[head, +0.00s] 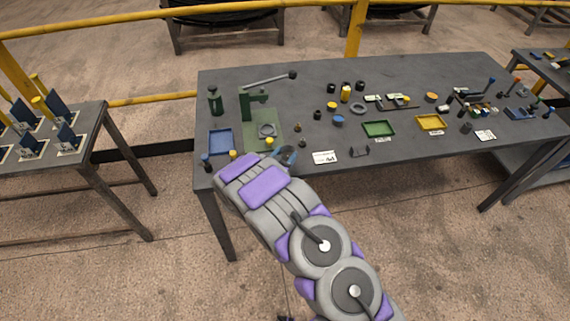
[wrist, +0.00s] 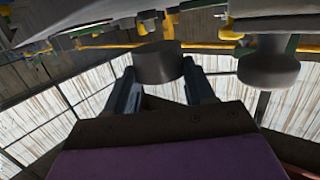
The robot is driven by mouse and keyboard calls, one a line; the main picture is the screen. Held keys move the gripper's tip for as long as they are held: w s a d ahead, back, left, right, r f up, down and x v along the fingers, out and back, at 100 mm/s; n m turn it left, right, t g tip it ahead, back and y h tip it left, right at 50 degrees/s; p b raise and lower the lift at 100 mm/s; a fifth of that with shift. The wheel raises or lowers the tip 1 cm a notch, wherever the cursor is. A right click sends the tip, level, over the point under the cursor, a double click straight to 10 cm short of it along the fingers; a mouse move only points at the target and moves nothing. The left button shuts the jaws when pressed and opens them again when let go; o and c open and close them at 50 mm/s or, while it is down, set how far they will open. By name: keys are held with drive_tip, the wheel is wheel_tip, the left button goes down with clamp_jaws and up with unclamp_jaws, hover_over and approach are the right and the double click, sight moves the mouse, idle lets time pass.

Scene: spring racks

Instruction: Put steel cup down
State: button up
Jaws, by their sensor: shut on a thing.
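In the wrist view my gripper (wrist: 159,76) is shut on the steel cup (wrist: 158,62), a dark grey, short round body between the two fingers. Its inside does not show. In the head view my arm reaches the front left edge of the grey table (head: 340,82), and the arm covers most of the gripper. A small blue-grey part (head: 288,155) shows just past the arm's end; I cannot tell whether it is a finger or the cup. Whether the cup touches anything is unclear.
A green lever press (head: 256,108) stands behind the arm's end, with a blue tray (head: 220,142) left of it. A white card (head: 324,157), a green tray (head: 379,129) and a yellow tray (head: 431,122) lie to the right. Bare tabletop shows between them.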

drive_tip(key=d+f, duration=0.1)
drive_tip(key=d+f+b, duration=0.1)
drive_tip(key=f, duration=0.1)
drive_tip(key=shift+d+f, duration=0.3)
drive_tip(key=shift+d, duration=0.05)
drive_tip(key=shift+a, duration=0.7)
drive_tip(key=o, duration=1.2)
drive_tip(key=shift+a+f, duration=0.15)
drive_tip(key=shift+a, duration=0.25)
drive_tip(key=shift+c, duration=0.2)
drive_tip(key=shift+o, duration=1.4)
drive_tip(key=shift+d, duration=0.85)
drive_tip(key=shift+s+a+r, duration=0.25)
drive_tip(key=shift+a, duration=0.05)
drive_tip(key=v, duration=0.2)
drive_tip(key=a+p+v, duration=0.1)
drive_tip(key=v, duration=0.1)
drive_tip(key=shift+s, duration=0.1)
drive_tip(key=f+p+v, duration=0.1)
drive_tip(key=v, duration=0.6)
drive_tip(key=shift+d+r+p, duration=0.15)
drive_tip(key=shift+r+p, duration=0.15)
drive_tip(key=shift+r, duration=0.2)
drive_tip(key=shift+s, duration=0.15)
